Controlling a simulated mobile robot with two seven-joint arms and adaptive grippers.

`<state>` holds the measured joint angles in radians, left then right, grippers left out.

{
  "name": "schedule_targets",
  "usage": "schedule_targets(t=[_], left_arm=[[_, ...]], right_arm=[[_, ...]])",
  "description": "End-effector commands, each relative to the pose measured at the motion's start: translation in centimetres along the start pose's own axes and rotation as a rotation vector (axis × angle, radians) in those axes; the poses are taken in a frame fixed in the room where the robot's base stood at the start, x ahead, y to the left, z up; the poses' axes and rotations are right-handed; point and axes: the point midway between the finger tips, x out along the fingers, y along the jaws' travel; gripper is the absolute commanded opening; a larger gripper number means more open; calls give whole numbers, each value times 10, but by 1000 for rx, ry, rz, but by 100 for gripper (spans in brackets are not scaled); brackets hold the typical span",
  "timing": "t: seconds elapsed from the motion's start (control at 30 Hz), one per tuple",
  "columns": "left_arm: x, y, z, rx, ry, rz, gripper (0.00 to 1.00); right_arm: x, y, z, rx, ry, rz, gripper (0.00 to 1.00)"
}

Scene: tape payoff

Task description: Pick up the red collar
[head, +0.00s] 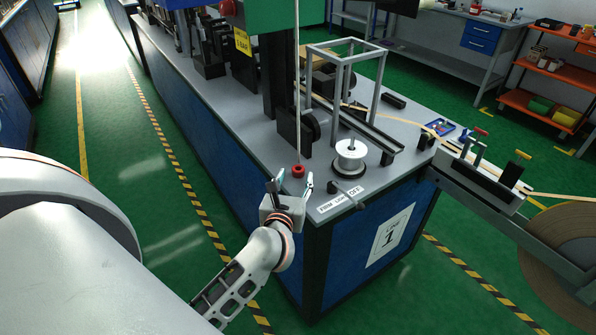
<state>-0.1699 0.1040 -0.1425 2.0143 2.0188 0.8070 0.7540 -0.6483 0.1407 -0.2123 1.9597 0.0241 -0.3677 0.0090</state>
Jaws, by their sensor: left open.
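The red collar (298,171) is a small red ring on the grey bench top (236,128), near the bench's front corner. It sits at the foot of a thin pale upright rod or cord (297,90); I cannot tell whether it goes around it. My left gripper (292,182) is open at the bench edge, its fingers pointing toward the collar. The collar shows just beyond and between the fingertips, and the gripper looks empty. Whether a finger touches it is too small to tell. My right gripper is not in view.
A small dark lever (347,192) and a lettered label (341,200) lie at the front edge. A grey frame (345,75) rises further back.

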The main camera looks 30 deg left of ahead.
Motion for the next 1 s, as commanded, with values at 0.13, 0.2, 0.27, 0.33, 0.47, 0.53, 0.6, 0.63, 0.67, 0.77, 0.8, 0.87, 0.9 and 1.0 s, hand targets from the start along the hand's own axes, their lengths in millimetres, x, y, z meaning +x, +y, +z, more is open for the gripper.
schedule_targets(t=[0.13,0.2,0.27,0.33,0.47,0.53,0.6,0.63,0.67,0.77,0.8,0.87,0.9,1.0], left_arm=[[20,0,2,1,-2,1,45],[31,-1,2,1,-2,1,45],[38,-1,1,1,-2,0,45],[45,0,0,3,-1,0,45],[50,0,0,3,-1,0,45],[50,0,0,3,-1,0,45],[50,0,0,3,-1,0,45],[50,0,0,3,-1,0,45],[49,0,0,3,-1,0,40],[49,0,0,3,-1,0,14],[49,0,0,3,-2,0,4],[49,0,0,4,-1,0,3],[49,0,0,4,-2,0,3],[49,0,0,4,-2,0,3]], right_arm=[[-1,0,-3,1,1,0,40],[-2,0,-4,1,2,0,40],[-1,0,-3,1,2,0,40],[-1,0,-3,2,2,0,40],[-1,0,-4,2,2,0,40],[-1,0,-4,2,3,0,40],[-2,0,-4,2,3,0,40],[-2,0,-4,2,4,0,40],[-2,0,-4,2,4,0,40],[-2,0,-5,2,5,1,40],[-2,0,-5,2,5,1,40],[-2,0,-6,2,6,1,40],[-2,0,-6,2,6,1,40],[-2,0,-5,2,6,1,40]])
